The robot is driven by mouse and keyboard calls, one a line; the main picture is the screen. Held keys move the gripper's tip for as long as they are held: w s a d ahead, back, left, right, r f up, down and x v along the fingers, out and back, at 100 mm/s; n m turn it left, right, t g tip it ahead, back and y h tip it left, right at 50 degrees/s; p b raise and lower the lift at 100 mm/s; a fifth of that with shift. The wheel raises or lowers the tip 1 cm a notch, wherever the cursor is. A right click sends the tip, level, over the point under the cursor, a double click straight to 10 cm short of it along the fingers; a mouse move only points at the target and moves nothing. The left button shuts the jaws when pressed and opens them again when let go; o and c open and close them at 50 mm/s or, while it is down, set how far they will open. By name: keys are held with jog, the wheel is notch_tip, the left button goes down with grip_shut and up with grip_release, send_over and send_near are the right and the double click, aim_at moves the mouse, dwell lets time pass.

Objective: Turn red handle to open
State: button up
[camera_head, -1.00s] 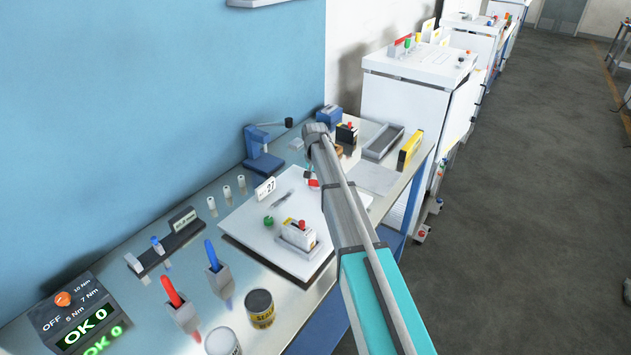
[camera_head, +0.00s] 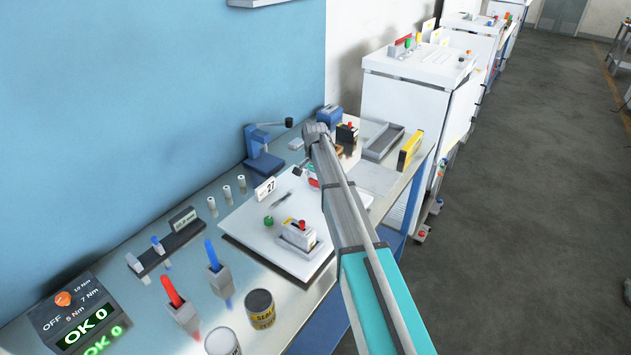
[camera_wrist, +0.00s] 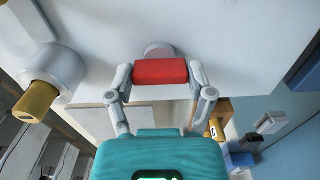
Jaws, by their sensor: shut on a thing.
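The red handle (camera_wrist: 160,73) is a short red bar in front of a round grey base on a pale panel in the wrist view. My gripper (camera_wrist: 161,70) has one finger at each end of the bar and is shut on it. The bar lies nearly level in that view. In the head view only a small red part (camera_head: 314,184) shows beside my arm, which hides most of the handle and its mount.
A grey cylinder with a yellow end (camera_wrist: 40,92) stands out left of the handle in the wrist view. In the head view, a white board (camera_head: 250,228) with a small red-topped unit (camera_head: 298,235) lies on the bench. A blue press (camera_head: 262,160) stands behind.

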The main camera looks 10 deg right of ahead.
jog(key=o, duration=1.1)
jog(key=shift+n, duration=0.5)
